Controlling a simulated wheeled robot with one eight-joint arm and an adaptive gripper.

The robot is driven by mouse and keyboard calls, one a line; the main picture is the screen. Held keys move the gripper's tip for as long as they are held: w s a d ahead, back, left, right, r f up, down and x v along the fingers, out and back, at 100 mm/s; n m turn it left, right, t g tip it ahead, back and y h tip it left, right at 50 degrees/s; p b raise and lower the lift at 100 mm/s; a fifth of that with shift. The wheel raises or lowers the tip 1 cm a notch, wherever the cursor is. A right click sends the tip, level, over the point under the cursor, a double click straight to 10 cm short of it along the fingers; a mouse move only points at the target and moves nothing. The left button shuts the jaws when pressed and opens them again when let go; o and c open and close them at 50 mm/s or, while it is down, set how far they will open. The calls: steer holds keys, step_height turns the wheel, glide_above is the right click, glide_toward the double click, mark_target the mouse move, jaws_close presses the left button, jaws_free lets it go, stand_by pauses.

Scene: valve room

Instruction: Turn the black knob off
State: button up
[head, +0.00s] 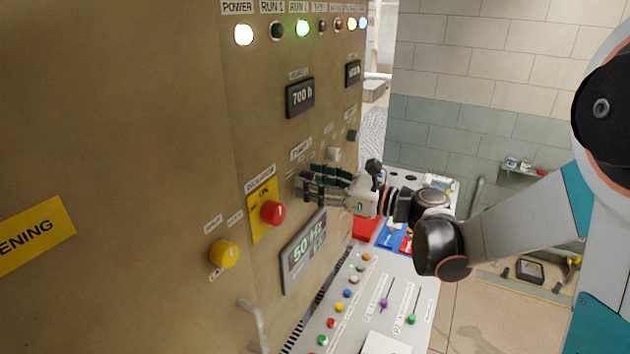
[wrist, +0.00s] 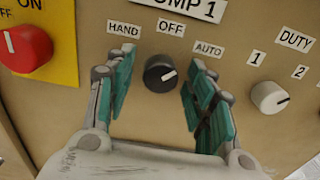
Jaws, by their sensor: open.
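The black knob (wrist: 160,74) sits on the tan panel under the PUMP 1 plate in the wrist view. Labels HAND (wrist: 122,29), OFF (wrist: 171,27) and AUTO (wrist: 208,49) surround it. Its white pointer mark points to the right and slightly up, toward the AUTO side. My gripper (wrist: 157,90) is open, one teal-padded finger on each side of the knob. I see gaps between both fingers and the knob. In the head view, my gripper (head: 312,186) is close to the panel face and its fingers hide the knob.
In the head view, a yellow knob (head: 224,253) and a display (head: 304,251) are lower on the panel. A control desk (head: 350,310) juts out below.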

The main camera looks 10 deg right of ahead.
steer(key=c, duration=1.1)
steer(key=shift+n+b, duration=0.3)
steer(key=shift+n, duration=0.1)
steer(key=shift+n+b, duration=1.95)
steer(key=shift+n, duration=2.05)
